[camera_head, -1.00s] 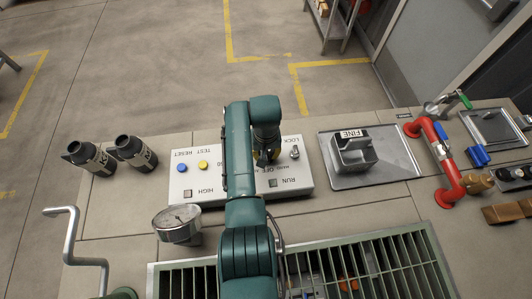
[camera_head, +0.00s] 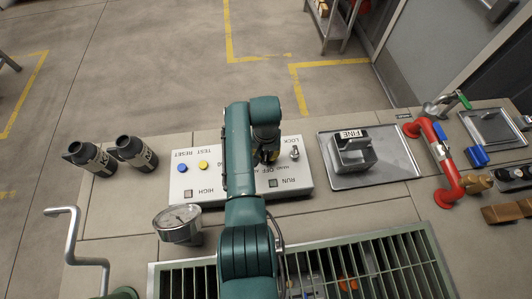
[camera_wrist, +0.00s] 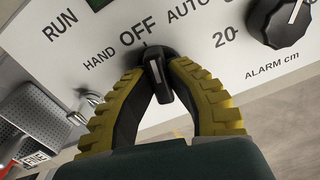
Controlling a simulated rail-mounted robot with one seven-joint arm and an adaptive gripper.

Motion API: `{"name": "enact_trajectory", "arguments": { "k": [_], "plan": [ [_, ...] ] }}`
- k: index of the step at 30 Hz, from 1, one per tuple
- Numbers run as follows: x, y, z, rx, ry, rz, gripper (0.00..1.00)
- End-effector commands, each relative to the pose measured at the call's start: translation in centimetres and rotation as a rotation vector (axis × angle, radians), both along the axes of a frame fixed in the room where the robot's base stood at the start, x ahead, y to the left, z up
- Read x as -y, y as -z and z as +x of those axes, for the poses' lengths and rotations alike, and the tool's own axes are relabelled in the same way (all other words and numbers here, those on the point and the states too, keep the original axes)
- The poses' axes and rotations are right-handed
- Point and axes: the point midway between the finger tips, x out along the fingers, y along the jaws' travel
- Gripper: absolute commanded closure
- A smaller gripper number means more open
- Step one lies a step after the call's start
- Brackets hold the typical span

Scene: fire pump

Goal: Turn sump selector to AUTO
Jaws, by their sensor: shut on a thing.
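The sump selector is a small black knob (camera_wrist: 157,76) on the white control panel (camera_head: 210,155). HAND, OFF and AUTO are printed around it in the wrist view, with OFF just above it and AUTO to the upper right. Its handle stands roughly upright in that picture, its top end towards OFF; its exact pointing is hard to tell. My gripper (camera_wrist: 157,65) is shut on the knob, with a yellow-and-black finger on each side. In the head view my gripper (camera_head: 267,156) is at the panel, and my arm hides the selector.
A larger black alarm dial (camera_wrist: 281,20) marked in cm is close to the right of the selector in the wrist view. A lock switch (camera_head: 295,153) stands just right of my gripper.

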Motion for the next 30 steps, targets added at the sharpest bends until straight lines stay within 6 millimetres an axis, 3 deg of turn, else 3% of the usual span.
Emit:
{"name": "enact_trajectory", "arguments": {
  "k": [18, 30],
  "plan": [
    [0.00, 0.36, -0.14, -0.003, 0.563, 0.000, 1.00],
    [0.00, 0.40, -0.18, -0.004, 0.781, 0.000, 1.00]
  ]
}}
